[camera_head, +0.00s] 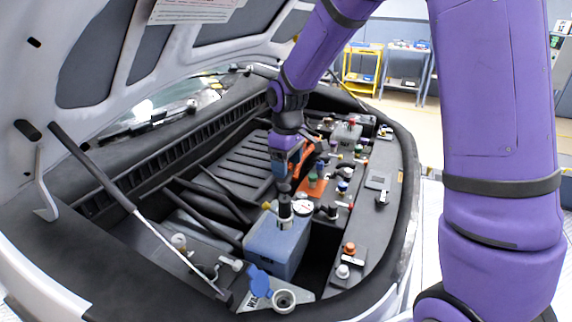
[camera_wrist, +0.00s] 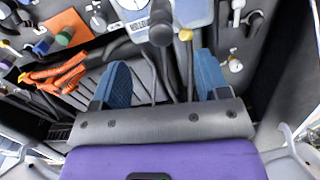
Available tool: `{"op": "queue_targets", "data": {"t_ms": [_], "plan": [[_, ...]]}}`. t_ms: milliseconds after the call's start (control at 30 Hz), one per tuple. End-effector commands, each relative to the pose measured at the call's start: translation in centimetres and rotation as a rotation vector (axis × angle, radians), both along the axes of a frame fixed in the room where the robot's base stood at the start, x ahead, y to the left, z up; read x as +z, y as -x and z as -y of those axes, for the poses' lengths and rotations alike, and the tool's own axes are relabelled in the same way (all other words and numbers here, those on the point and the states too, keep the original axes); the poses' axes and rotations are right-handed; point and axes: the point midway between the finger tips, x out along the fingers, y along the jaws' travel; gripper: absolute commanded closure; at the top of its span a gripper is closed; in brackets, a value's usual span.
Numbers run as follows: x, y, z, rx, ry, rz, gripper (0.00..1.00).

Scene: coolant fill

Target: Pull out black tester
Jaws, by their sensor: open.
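The black tester (camera_head: 285,207) stands upright on top of the blue-grey tank (camera_head: 268,246), with a white-faced dial (camera_head: 303,208) beside it. In the wrist view the tester's black round end (camera_wrist: 160,27) shows at the top middle, in front of the dial (camera_wrist: 131,5). My gripper (camera_head: 285,178) is just above and behind the tester in the head view. In the wrist view its two blue fingers (camera_wrist: 161,78) are spread wide with nothing held between them. The tester's end lies beyond the fingertips, roughly centred between them. Whether a finger touches it cannot be told.
A blue cap (camera_head: 260,281) and an open filler neck (camera_head: 284,300) are at the front. An orange strap-like item (camera_wrist: 57,70) lies left of my gripper in the wrist view. Several capped fittings crowd the right ledge. The raised hood (camera_head: 110,65) hangs over the left.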

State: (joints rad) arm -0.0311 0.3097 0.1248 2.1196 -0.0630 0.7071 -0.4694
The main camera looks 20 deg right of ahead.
Motion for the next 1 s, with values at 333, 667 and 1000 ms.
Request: {"op": "queue_targets", "data": {"t_ms": [333, 667, 1000], "plan": [[-2.9, -0.4, -0.2, 0.015, -0.001, -0.013, 0.31], [-8.3, -0.3, -0.2, 0.014, -0.001, -0.013, 0.31], [-11.4, -0.4, -0.2, 0.015, -0.002, -0.009, 0.31]]}}
